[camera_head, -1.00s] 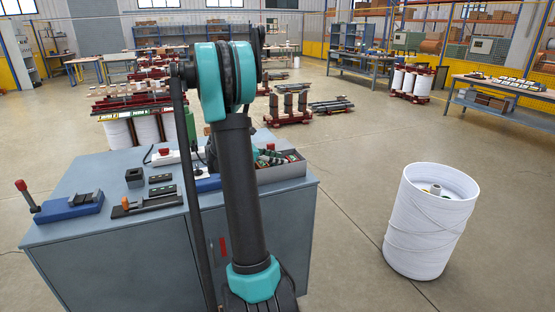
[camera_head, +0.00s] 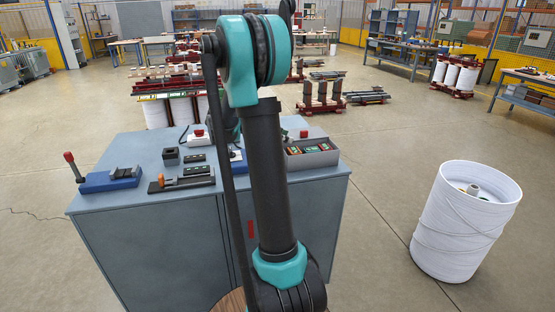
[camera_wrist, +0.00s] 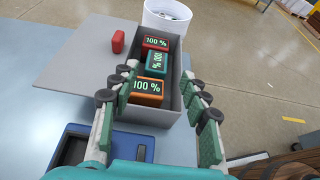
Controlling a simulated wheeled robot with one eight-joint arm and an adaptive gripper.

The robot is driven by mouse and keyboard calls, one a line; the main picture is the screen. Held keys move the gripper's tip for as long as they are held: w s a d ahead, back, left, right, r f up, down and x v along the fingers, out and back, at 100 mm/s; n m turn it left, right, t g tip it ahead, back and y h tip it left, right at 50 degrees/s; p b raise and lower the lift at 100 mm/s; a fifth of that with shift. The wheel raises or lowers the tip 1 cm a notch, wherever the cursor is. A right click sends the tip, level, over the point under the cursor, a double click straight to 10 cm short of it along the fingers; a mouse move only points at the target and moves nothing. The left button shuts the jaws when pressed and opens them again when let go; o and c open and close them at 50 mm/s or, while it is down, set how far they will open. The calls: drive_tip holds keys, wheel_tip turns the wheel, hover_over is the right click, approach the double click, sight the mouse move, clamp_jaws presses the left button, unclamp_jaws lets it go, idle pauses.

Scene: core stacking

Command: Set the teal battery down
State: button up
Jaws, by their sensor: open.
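The teal battery (camera_wrist: 156,64) lies in a grey bin (camera_wrist: 171,116), between a red battery (camera_wrist: 156,43) and an orange battery (camera_wrist: 148,88). Its lit percent display faces up, with the digits turned sideways. My gripper (camera_wrist: 166,88) is open in the wrist view, one finger on each side of the bin. Nothing is held between the fingers. In the head view the bin (camera_head: 318,157) stands at the right end of the grey-blue bench (camera_head: 165,225). My arm hides the gripper there.
In the head view a blue vise (camera_head: 110,180) and a dark holder (camera_head: 171,156) sit on the bench. A white drum (camera_head: 465,222) stands on open floor at right.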

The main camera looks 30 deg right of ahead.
drive_tip(key=s+a+f+m+t+y, duration=0.2)
drive_tip(key=s+a+f+m+y, duration=0.2)
drive_tip(key=a, duration=0.5)
drive_tip(key=s+a+f+m+t+y, duration=0.3)
drive_tip(key=s+a+f+m, duration=0.3)
drive_tip(key=s+a+f, duration=0.2)
drive_tip(key=s+a+f+m+t+y, duration=0.2)
drive_tip(key=s+a+f+m+y, duration=0.3)
drive_tip(key=s+a, duration=0.4)
drive_tip(key=shift+a+f+y, duration=0.35)
drive_tip(key=shift+f+y, duration=0.15)
drive_tip(key=shift+f, duration=0.3)
drive_tip(key=shift+s, duration=0.1)
